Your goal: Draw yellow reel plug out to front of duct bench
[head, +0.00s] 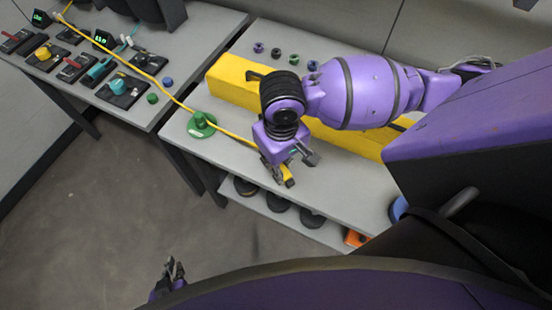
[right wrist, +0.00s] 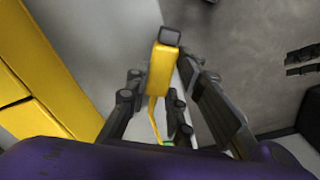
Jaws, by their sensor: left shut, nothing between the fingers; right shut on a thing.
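The yellow reel plug (head: 289,175) is a yellow block with a dark tip, at the front edge of the grey duct bench (head: 350,180) in the head view. My right gripper (head: 286,169) is shut on it. In the right wrist view the plug (right wrist: 160,70) lies between the finger pads, dark tip away from the palm. A yellow cable (head: 232,134) runs from the plug past a green round guide (head: 201,126) to the left bench. My left gripper (head: 174,270) is shut and empty, low in the head view, over the floor and away from the bench.
A long yellow duct (head: 235,83) lies along the bench behind my right gripper. Several small coloured plugs sit behind it. Dark reels (head: 278,202) rest on a lower shelf. The left bench (head: 140,110) holds several devices. The floor in front is clear.

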